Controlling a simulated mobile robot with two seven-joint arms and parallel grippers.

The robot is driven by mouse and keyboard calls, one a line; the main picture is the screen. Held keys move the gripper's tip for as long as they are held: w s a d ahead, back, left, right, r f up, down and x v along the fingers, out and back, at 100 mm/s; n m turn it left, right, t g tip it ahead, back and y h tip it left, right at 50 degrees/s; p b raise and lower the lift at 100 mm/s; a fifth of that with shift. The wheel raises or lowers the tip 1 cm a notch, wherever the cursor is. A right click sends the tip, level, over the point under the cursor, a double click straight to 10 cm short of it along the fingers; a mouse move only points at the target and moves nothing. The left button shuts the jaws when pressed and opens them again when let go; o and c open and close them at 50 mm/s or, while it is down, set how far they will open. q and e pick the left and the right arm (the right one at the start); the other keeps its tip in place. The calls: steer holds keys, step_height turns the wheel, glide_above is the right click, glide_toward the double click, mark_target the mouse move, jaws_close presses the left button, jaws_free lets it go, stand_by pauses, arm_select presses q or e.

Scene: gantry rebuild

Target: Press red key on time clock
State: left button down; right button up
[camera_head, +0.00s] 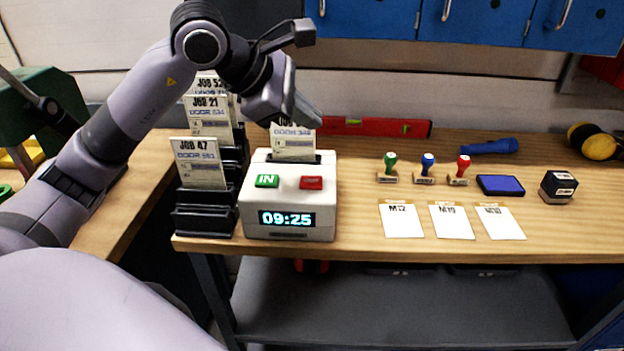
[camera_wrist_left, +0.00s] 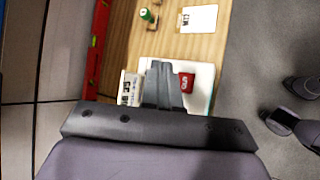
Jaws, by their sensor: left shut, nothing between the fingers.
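The white time clock (camera_head: 247,208) stands at the left end of the bench, its display reading 09:25. Its red key (camera_head: 312,183) is on the top front right, and the green IN key (camera_head: 267,181) is to its left. A job card (camera_head: 293,146) stands in the slot behind the keys. My left gripper (camera_head: 314,119) is shut and empty, above and behind the clock. In the left wrist view, the shut fingers (camera_wrist_left: 162,68) appear just beside the red key (camera_wrist_left: 187,83), over the clock's white top (camera_wrist_left: 203,75). My right gripper is not in view.
A black rack (camera_head: 205,220) with job cards stands left of the clock. A red level (camera_head: 375,127) lies behind it. Several stamps, a blue ink pad (camera_head: 500,185) and white cards (camera_head: 402,220) are to the right. Bare bench lies between clock and cards.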

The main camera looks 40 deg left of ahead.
arm_select(q)
steer(key=b, duration=0.6)
glide_above(307, 183)
step_height(307, 183, down, 7)
steer(key=shift+f, duration=0.1)
steer(key=shift+f+b, duration=0.55)
steer(key=shift+f, duration=0.25)
steer(key=shift+f, duration=0.1)
stand_by(0.9)
steer(key=shift+f+b, duration=0.25)
steer(key=shift+b, duration=0.2)
steer(key=shift+f+b, duration=0.45)
steer(key=shift+f, duration=0.05)
stand_by(0.4)
steer(key=shift+r, duration=0.15)
steer(key=shift+r+p, duration=0.65)
steer(key=shift+r, duration=0.1)
